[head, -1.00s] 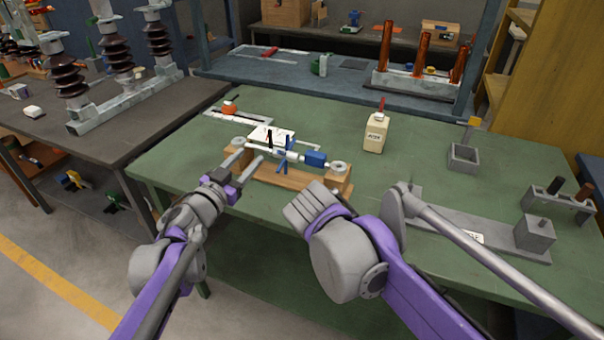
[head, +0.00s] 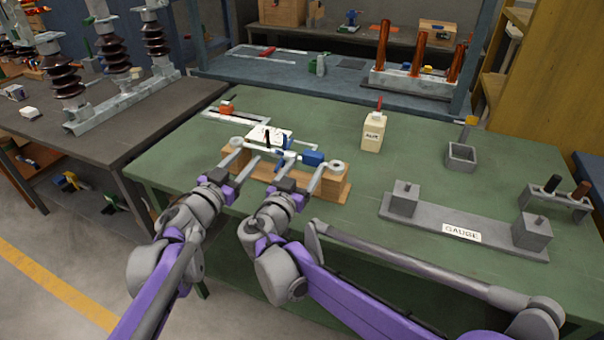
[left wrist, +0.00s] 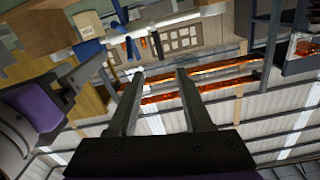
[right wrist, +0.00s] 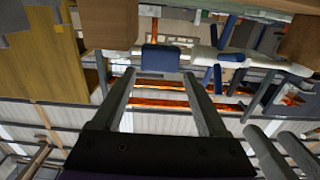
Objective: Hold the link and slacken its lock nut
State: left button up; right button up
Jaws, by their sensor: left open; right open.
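The link (head: 292,154), a pale rod with a blue block (head: 313,158) near its right end and blue winged parts at its middle, lies across a wooden stand (head: 330,191). Which part is the lock nut I cannot tell for sure. My left gripper (head: 243,163) is open and empty, in front of the link's left part. My right gripper (head: 306,169) is open and empty, in front of the blue block. In the right wrist view the blue block (right wrist: 160,58) appears between and just beyond the fingertips, with no visible grip on it. The fingers partly hide the stand.
A grey gauge fixture (head: 461,233) lies to the right on the green bench (head: 400,165). A cream bottle (head: 373,133), a small grey box (head: 462,157) and a holder with dark pegs (head: 553,202) stand further off. A white card (head: 272,134) lies behind the link.

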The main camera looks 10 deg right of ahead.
jog(key=x, duration=0.9)
jog(key=shift+s, duration=0.1)
jog(key=shift+c, duration=0.2)
grip_shut()
pick_arm(q)
jog(key=shift+w, duration=0.1)
jog(key=shift+c, duration=0.5)
jog(key=g+h, duration=0.2)
jog(key=h, duration=0.1)
send_over(275, 144)
jog(key=shift+d+r, duration=0.1)
jog(key=shift+r, duration=0.05)
grip_shut()
